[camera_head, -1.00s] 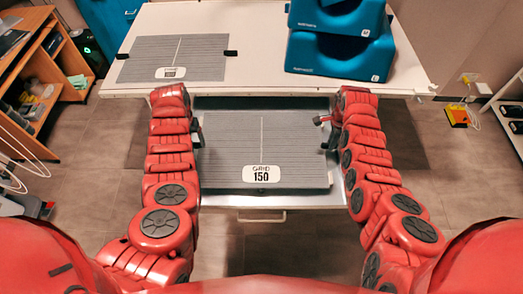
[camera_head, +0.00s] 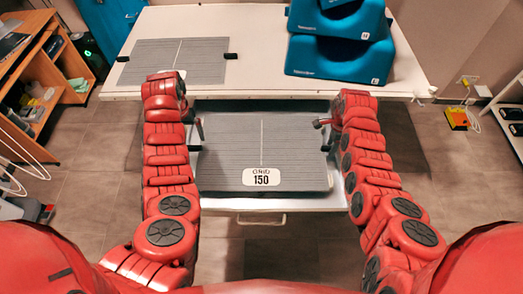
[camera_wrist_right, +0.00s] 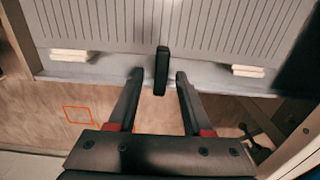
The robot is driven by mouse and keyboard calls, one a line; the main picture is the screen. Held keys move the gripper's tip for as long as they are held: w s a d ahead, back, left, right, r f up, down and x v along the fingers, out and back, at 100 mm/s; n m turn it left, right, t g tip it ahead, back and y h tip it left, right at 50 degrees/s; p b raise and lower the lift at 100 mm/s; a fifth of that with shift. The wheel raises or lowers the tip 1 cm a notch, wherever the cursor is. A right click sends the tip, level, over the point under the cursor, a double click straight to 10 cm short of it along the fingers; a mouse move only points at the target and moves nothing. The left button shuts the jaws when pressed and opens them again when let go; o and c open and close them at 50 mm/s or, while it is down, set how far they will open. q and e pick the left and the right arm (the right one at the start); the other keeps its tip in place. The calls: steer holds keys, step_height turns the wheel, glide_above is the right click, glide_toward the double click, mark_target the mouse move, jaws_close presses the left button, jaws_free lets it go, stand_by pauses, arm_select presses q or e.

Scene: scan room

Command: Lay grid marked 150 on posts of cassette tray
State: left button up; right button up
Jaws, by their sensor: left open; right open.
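The grey grid marked 150 (camera_head: 262,150) lies flat over the pulled-out cassette tray (camera_head: 272,203) below the tabletop, its label towards me. In the right wrist view, two pale blocks, perhaps posts (camera_wrist_right: 69,55), show at the grid's edge; whether the grid bears on them I cannot tell. My right gripper (camera_head: 321,123) is open at the grid's right side. In its wrist view the fingers (camera_wrist_right: 158,77) stand apart on either side of a black tab (camera_wrist_right: 162,72) on that edge, with gaps. My left gripper (camera_head: 199,128) is open by the grid's left edge, partly hidden by its arm.
A second grey grid (camera_head: 178,58) lies on the white tabletop (camera_head: 258,75), its label mostly hidden by my left arm. Blue positioning blocks (camera_head: 335,62) are stacked at the table's right. A wooden shelf unit (camera_head: 40,75) stands at far left.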

arm_select(q)
step_height(320, 180, up, 6)
steer(key=shift+f, duration=0.1)
arm_select(e)
step_height(320, 180, up, 12)
stand_by(0.6)
arm_select(q)
steer(key=shift+w+f, duration=0.1)
arm_select(e)
steer(key=shift+f, duration=0.1)
